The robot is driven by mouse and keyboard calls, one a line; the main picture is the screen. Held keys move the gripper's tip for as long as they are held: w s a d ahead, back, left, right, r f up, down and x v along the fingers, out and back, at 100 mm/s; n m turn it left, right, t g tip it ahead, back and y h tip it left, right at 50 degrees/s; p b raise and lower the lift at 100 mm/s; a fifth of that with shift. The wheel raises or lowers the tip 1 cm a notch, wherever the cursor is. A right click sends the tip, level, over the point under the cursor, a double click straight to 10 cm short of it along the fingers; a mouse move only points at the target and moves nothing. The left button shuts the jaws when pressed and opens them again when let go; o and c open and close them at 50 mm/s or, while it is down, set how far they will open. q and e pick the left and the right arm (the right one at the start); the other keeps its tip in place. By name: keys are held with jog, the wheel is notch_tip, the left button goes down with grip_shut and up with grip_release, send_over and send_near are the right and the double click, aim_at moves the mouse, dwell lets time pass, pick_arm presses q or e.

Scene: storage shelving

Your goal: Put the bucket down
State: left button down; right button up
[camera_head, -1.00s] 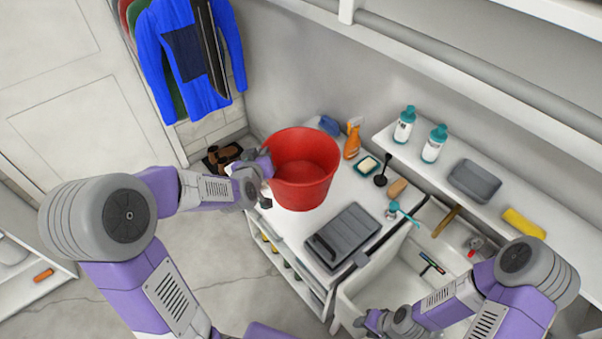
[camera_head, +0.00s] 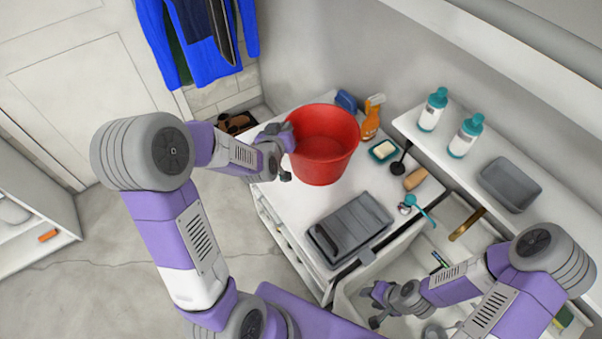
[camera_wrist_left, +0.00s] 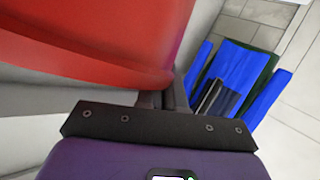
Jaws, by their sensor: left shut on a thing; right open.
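The red bucket (camera_head: 323,150) is upright over the left part of the white countertop (camera_head: 299,206). My left gripper (camera_head: 287,140) is shut on the bucket's left side near the rim. In the left wrist view the bucket's red wall (camera_wrist_left: 90,45) fills the upper left, close to the gripper. I cannot tell whether the bucket's bottom touches the counter. My right gripper (camera_head: 372,304) is open and empty, over the sink area at the lower right.
A grey case (camera_head: 350,230) lies on the counter in front of the bucket. An orange spray bottle (camera_head: 372,119), a blue item (camera_head: 346,101), a soap dish (camera_head: 384,151) and a black plunger-like tool (camera_head: 400,162) stand behind and right. A shelf holds bottles (camera_head: 466,136) and a grey tray (camera_head: 509,185).

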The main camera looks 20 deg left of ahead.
pick_arm(q)
notch_tip(320, 180, down, 14)
jog(key=b, duration=0.3)
jog(key=shift+f, duration=0.2)
jog(key=shift+b, duration=0.3)
jog(key=shift+f, duration=0.15)
jog(key=c, duration=1.7)
grip_release()
jog(key=o, duration=0.4)
jog(key=shift+o, duration=0.2)
